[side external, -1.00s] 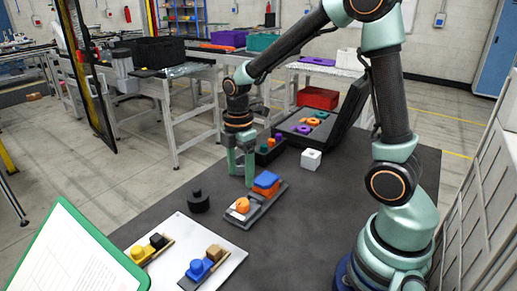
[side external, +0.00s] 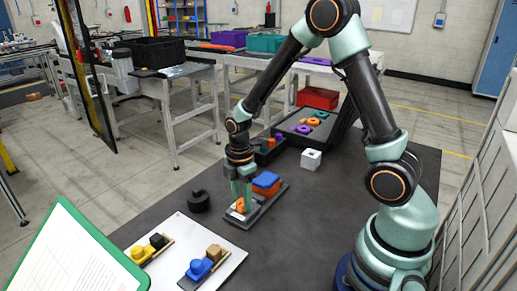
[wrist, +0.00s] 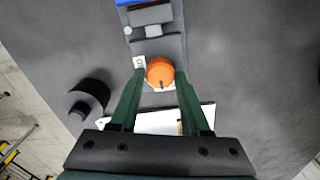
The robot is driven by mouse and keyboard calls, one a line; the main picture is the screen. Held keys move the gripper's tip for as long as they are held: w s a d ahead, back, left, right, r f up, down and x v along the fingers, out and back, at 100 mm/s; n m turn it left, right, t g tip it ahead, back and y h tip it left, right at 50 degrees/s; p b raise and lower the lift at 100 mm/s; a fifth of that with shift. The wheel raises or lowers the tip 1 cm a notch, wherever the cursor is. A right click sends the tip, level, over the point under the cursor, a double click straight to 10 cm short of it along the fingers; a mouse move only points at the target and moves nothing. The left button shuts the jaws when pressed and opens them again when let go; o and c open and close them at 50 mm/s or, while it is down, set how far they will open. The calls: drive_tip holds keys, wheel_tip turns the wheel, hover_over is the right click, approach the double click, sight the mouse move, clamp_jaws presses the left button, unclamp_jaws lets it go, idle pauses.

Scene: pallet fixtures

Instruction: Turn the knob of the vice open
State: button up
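The vice (side external: 262,207) is a grey fixture on the dark table mat, with a blue block (side external: 266,181) at its far end. Its orange knob (side external: 240,206) is at the near end, partly hidden by my fingers in the side view. In the wrist view the knob (wrist: 160,71) lies between the tips of my green fingers, beside a small white label. My gripper (side external: 241,197) is lowered at the knob with its fingers apart (wrist: 160,85). Gaps seem to show on both sides of the knob; I cannot tell whether either finger touches it.
A black round part (side external: 199,201) stands left of the vice. A white board (side external: 180,255) with yellow, black, blue and tan parts is at the front. A white cube (side external: 311,160) and an open case (side external: 318,122) with coloured rings are behind.

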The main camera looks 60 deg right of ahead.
clamp_jaws()
drive_tip(key=shift+m, duration=0.4)
drive_tip(key=m, duration=0.3)
drive_tip(key=shift+m, duration=0.3)
drive_tip(key=m, duration=0.4)
drive_tip(key=shift+w+m, duration=0.1)
drive_tip(key=shift+m, duration=0.2)
drive_tip(key=m, duration=0.4)
drive_tip(key=shift+d+m, duration=0.1)
drive_tip(key=shift+m, duration=2.3)
